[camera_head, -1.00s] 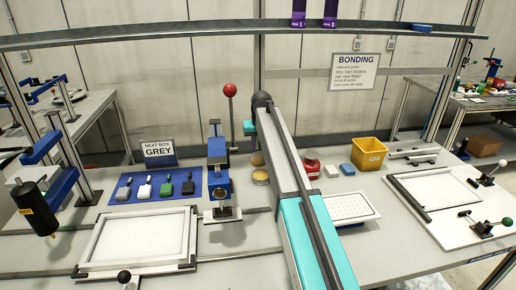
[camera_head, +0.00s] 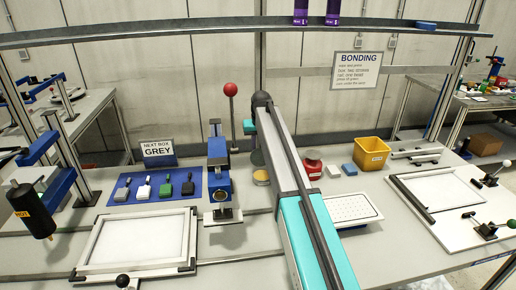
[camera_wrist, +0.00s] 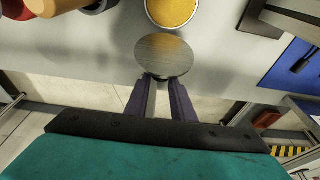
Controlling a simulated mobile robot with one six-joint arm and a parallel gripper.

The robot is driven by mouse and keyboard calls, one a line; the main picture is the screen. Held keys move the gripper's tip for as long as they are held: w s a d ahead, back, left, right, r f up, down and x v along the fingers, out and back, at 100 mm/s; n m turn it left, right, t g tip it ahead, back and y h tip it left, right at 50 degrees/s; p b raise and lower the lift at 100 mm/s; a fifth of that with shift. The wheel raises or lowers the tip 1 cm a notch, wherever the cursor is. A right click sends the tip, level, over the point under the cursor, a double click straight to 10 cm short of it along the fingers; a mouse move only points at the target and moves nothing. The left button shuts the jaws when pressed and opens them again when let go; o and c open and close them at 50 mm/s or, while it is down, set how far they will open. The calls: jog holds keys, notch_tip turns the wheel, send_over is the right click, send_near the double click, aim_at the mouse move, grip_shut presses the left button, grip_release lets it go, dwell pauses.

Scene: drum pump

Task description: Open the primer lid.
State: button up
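The primer tin (camera_head: 261,177) is a low round pot with its yellow-orange inside showing, on the bench right of the blue press. It also shows at the top of the wrist view (camera_wrist: 172,10). The primer lid, a grey disc (camera_wrist: 165,55), is off the tin's mouth and close beside its rim in the wrist view. In the head view the lid (camera_head: 257,157) stands tilted up behind the tin. My gripper (camera_wrist: 160,80) has its two fingers at the lid's near edge, closed around a small dark tab there. Whether a hinge joins lid and tin cannot be told.
A red jar (camera_head: 312,168), a white block (camera_head: 332,171) and a blue block (camera_head: 349,169) stand right of the tin. The blue press (camera_head: 219,180) with a red-knobbed lever (camera_head: 231,90) stands close left. A white perforated tray (camera_head: 350,208) lies right of my arm.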

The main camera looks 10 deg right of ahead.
aim_at(260, 154)
jog(key=o, duration=0.4)
jog(key=shift+w+f, duration=0.1)
jog(key=shift+f, duration=0.05)
jog(key=b+v, duration=0.2)
jog(key=v, duration=1.2)
dwell(0.3)
